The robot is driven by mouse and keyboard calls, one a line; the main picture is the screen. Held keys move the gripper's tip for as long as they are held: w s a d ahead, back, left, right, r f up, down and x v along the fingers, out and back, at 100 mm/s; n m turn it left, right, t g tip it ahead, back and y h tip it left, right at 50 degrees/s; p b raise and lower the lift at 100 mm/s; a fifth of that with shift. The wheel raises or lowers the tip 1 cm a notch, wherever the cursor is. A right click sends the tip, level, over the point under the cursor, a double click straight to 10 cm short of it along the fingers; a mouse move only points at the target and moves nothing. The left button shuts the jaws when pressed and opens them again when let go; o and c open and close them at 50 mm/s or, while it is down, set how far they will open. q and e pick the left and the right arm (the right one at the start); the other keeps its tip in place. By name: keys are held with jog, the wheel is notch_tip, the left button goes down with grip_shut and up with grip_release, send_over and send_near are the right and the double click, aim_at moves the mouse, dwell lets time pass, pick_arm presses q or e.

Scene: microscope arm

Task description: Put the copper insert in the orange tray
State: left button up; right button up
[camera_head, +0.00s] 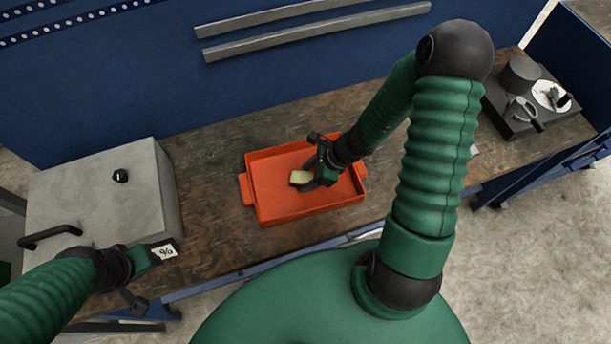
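The orange tray (262,190) stands on the wooden bench, left of the picture's middle. My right gripper (310,180) reaches down from the right and is over the inside of the tray. A small pale yellow-green patch shows at its front; I cannot tell whether it is a label or a held thing. I cannot make out the copper insert, and I cannot tell whether the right fingers are open or shut. My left gripper (150,276) is at the lower left, in front of the grey box, with a white marked label on it. Its fingers are spread apart with nothing visible between them.
A grey box (95,195) with a black knob and handle stands at the left of the bench (215,150). A dark device (525,100) with a white disc is at the far right. Bare bench lies between box and tray. A blue wall rises behind.

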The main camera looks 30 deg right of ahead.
jog(key=shift+s+d+f, duration=0.15)
jog(key=shift+s+d, duration=0.05)
jog(key=shift+d, duration=0.05)
jog(key=shift+a, duration=0.4)
